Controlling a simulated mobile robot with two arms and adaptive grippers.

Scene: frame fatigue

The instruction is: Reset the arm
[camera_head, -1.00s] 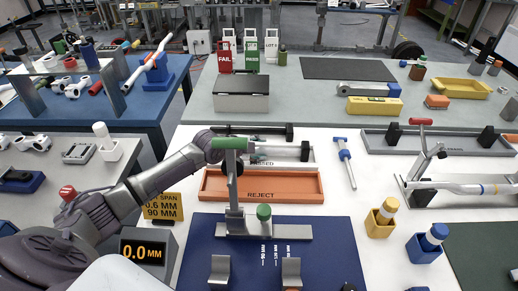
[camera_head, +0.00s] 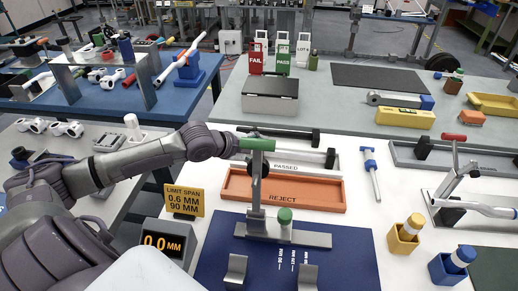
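My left arm reaches in from the left of the head view. Its gripper end (camera_head: 234,145) is at the green handle (camera_head: 257,144) on top of a grey upright stand. The fingers are too small and hidden to tell whether they grip the handle or only lie beside it. The stand's grey base (camera_head: 300,237) rests on the dark blue mat (camera_head: 345,262), with a green-capped knob (camera_head: 285,215) on it. My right gripper is not in view.
A display reading 0.0 MM (camera_head: 163,243) and a yellow limit sign (camera_head: 184,201) stand near my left arm. The orange REJECT tray (camera_head: 320,195) lies behind the stand. A blue-handled tool (camera_head: 371,172) and yellow and blue holders (camera_head: 403,240) are to the right.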

